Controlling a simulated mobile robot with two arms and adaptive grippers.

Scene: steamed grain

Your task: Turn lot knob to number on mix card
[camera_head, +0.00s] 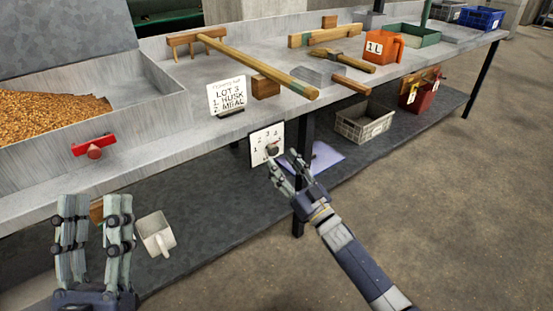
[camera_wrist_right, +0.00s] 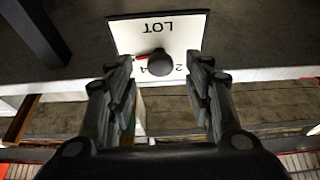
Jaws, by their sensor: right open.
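The lot knob (camera_head: 271,150) is a dark round knob on a white numbered plate (camera_head: 256,142) at the bench's front edge. In the right wrist view the knob (camera_wrist_right: 160,62) has a red pointer, and the plate (camera_wrist_right: 185,30) reads LOT upside down. The pointer extends left there; I cannot tell which number it marks. The mix card (camera_head: 227,96) on the bench reads LOT 3, 1. HUSK, 2. MEAL. My right gripper (camera_head: 281,163) is open, its fingers on either side of the knob in the wrist view; no contact is clear. My left gripper (camera_head: 95,206) is open and empty, at lower left.
A red handle (camera_head: 94,146) sits on the trough front beside a grain bin (camera_head: 50,117). A white scoop (camera_head: 156,234) lies on the lower shelf. A grey crate (camera_head: 364,124) stands below.

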